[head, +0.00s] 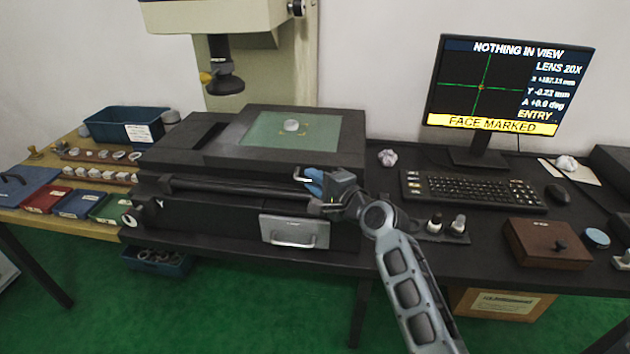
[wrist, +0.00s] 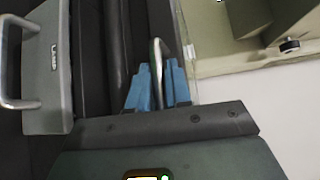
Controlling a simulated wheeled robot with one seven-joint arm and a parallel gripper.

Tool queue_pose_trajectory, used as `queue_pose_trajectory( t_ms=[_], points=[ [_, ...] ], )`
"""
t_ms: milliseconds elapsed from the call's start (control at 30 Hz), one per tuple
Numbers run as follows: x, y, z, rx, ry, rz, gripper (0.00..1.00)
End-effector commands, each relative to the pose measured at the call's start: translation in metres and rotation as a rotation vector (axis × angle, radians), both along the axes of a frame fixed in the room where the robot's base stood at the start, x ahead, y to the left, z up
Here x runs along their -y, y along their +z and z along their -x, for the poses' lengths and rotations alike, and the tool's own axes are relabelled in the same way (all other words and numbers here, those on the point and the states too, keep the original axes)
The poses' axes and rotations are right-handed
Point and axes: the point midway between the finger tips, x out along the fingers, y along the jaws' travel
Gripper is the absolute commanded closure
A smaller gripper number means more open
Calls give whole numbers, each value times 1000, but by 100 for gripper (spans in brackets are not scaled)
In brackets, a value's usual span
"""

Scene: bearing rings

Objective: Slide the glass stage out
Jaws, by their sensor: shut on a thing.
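The glass stage (head: 262,133) is a pale green pane set in the dark top of the measuring machine. A small light-coloured ring or disc (head: 291,125) lies on it near the middle. My gripper (head: 313,181) is at the machine's front, below the stage. In the wrist view its blue fingertips (wrist: 158,90) are shut on a curved metal handle (wrist: 158,58), one finger on each side. A glass edge (wrist: 187,32) shows just beyond. In the head view the gripper hides most of the handle.
A grey lamp panel (head: 294,231) with its own handle is below my gripper. The machine's lens (head: 225,82) hangs above the stage's left side. Right are a keyboard (head: 470,190), monitor (head: 508,85) and brown box (head: 546,243). Small trays (head: 80,204) stand left.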

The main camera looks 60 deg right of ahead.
Motion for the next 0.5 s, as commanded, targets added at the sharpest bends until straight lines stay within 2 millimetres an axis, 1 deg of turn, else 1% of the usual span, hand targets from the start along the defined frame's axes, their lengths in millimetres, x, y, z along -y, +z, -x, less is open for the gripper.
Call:
queue_pose_trajectory(
  t_ms=[100, 167, 400, 500],
  points=[
    [0, -1, 1, 0, 0, -1, 100],
    [2, -2, 5, -1, -2, -1, 100],
    [15, -3, 40, -2, -3, -2, 100],
    [17, -2, 46, -1, -2, 0, 100]
  ],
)
